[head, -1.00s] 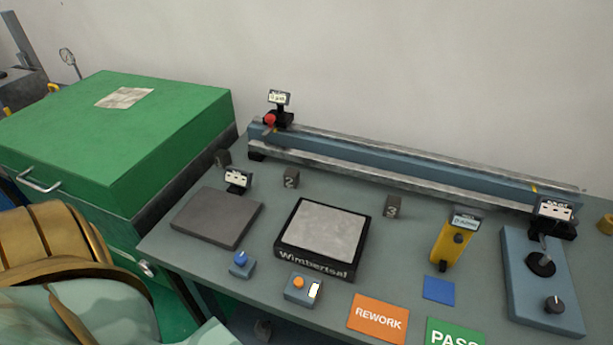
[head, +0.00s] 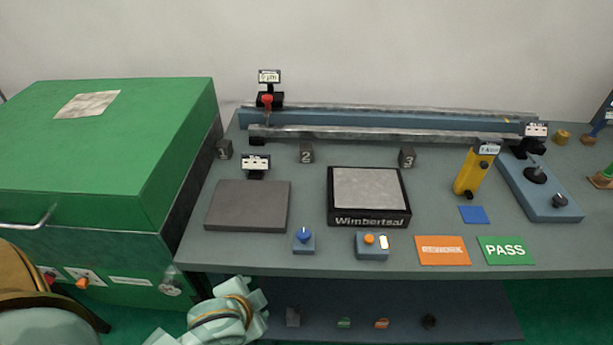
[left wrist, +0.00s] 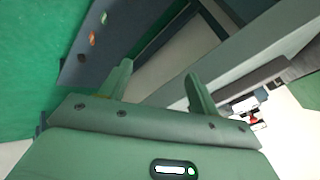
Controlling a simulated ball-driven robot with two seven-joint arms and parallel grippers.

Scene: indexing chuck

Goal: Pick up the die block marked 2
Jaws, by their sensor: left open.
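The die block marked 2 (head: 307,153) is a small dark grey cube standing on the grey bench, in front of the long rail, in the head view. Similar blocks marked 1 (head: 224,149) and 3 (head: 407,157) stand to its left and right. My left gripper (left wrist: 160,80) is open and empty in the left wrist view, with its two green fingers apart and no block between them. In the head view my left arm is low at the front left, below the bench top and well away from the blocks. My right gripper is not in view.
A rail (head: 390,125) runs along the back. A dark plate (head: 247,206) and the Wimbertsal scale (head: 369,220) lie in front of the blocks. A green cabinet (head: 100,165) stands at the left. Blue-button (head: 303,242) and orange-button (head: 372,246) boxes sit near the front edge.

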